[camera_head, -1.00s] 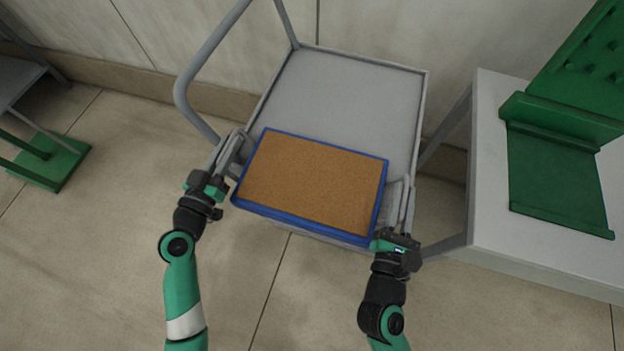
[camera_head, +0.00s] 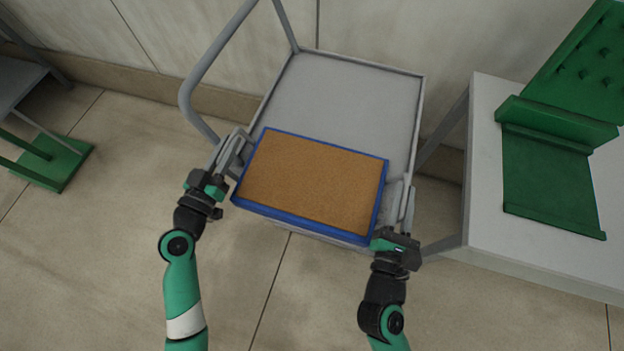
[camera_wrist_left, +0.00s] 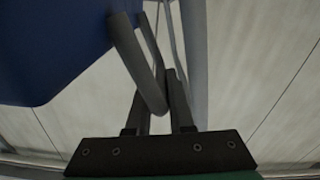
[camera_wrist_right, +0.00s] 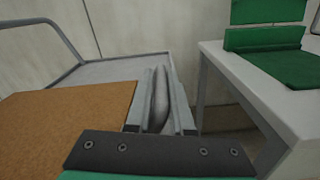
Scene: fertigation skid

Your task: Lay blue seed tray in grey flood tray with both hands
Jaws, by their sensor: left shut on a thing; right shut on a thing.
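The blue seed tray (camera_head: 290,219), filled with a flat brown surface, is over the near part of a grey rimmed cart top (camera_head: 350,100). My left gripper (camera_head: 230,158) is shut on the tray's grey loop handle at its left side; the handle (camera_wrist_left: 140,60) also shows in the left wrist view. My right gripper (camera_head: 401,207) is shut on the grey handle at its right side, seen between the fingers in the right wrist view (camera_wrist_right: 160,100). The tray looks roughly level. No separate grey flood tray is clearly identifiable; I cannot tell whether the cart top is it.
The cart has a grey tubular push handle (camera_head: 205,70) at the left. A pale table (camera_head: 500,240) with a green stand (camera_head: 550,180) is at the right. A green-based stand (camera_head: 60,165) is on the floor at far left. A wall is behind the cart.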

